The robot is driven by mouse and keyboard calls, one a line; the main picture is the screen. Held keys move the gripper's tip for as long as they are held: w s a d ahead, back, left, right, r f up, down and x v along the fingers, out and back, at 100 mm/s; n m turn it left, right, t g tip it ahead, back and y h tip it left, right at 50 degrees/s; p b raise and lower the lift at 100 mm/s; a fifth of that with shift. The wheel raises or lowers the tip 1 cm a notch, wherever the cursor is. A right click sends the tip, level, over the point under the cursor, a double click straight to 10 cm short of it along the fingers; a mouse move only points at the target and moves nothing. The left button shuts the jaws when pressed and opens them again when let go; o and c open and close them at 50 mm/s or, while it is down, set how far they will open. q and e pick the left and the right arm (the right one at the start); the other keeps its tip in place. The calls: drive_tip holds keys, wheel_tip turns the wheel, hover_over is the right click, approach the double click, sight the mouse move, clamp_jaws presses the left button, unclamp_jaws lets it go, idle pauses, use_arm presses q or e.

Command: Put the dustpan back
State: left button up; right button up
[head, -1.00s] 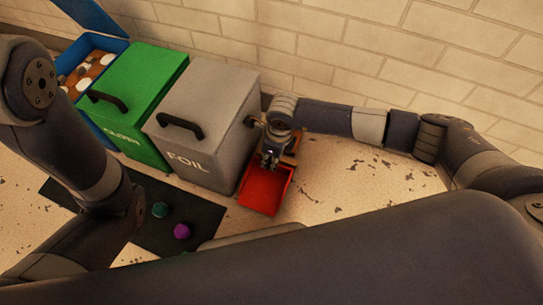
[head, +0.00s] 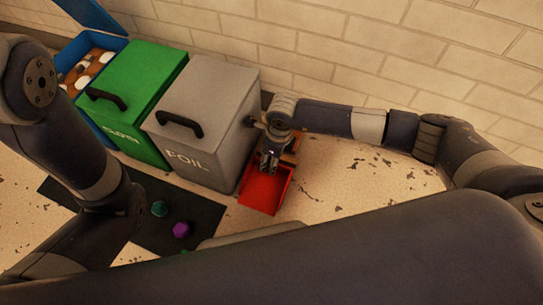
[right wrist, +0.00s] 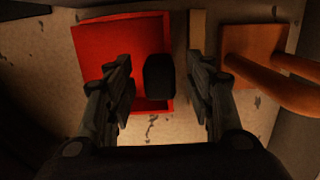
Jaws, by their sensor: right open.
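The red dustpan (head: 266,190) rests beside the right side of the grey FOIL bin in the head view. In the right wrist view the red pan (right wrist: 115,45) lies beyond my fingers, with a short black handle (right wrist: 159,77) pointing up at the camera. My right gripper (head: 268,160) is over the dustpan's rear end. In the right wrist view its open fingers (right wrist: 160,85) stand on either side of the black handle, with gaps on both sides. My left arm is at the left of the head view, but its gripper does not show.
A brown wooden piece with two rounded bars (right wrist: 265,60) is right of the dustpan. The grey FOIL bin (head: 210,110), green CLOTH bin (head: 140,90) and open blue bin (head: 92,20) line the brick wall. A dark mat (head: 160,235) holds teal and purple items.

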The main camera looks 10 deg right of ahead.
drive_tip(key=shift+r, duration=0.1)
wheel_tip(320, 180, up, 12)
drive_tip(key=d, duration=0.1)
drive_tip(key=shift+s+d, duration=0.15)
drive_tip(key=shift+s, duration=0.25)
